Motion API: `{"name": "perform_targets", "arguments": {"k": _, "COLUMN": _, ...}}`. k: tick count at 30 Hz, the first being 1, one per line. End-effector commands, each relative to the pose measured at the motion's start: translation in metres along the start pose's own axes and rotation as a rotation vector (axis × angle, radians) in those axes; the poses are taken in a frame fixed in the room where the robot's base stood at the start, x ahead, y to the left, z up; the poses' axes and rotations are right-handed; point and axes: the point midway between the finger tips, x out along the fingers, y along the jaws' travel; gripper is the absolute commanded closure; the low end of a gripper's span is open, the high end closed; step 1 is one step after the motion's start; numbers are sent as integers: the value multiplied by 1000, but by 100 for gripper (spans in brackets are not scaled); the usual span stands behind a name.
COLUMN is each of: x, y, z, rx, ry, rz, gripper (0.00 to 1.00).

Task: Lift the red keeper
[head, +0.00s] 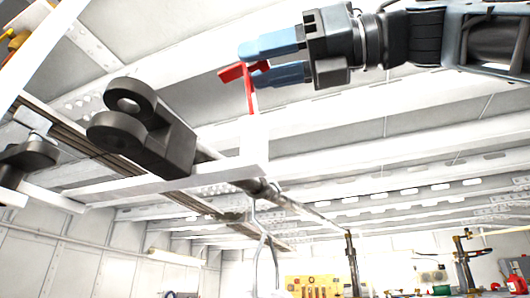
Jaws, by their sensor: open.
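The red keeper (248,83) is a small red piece with a flat top bar and a thin stem hanging down from it. It sits at the upper middle of the head view, above a white bracket (257,150). My gripper (262,60) reaches in from the right with blue fingers. The fingers are apart, one above the other in the picture, and the red bar shows at their tips and between them. Part of the keeper is hidden behind the lower finger. I cannot tell whether the fingers touch it.
A black clevis-like fitting (145,125) stands left of the keeper on a white beam (160,183). Another dark fitting (28,158) is at the far left. White ribbed ceiling panels fill the background. A yellow tool board (312,285) and bench items are far off below.

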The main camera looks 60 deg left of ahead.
Motion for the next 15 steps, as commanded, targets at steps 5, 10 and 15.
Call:
{"name": "perform_targets", "arguments": {"k": 5, "x": 4, "y": 0, "z": 0, "rx": 1, "ry": 0, "rz": 0, "gripper": 52}}
{"name": "perform_targets", "arguments": {"k": 10, "x": 3, "y": 0, "z": 0, "rx": 1, "ry": 0, "rz": 0, "gripper": 55}}
{"name": "perform_targets", "arguments": {"k": 15, "x": 3, "y": 0, "z": 0, "rx": 1, "ry": 0, "rz": 0, "gripper": 72}}
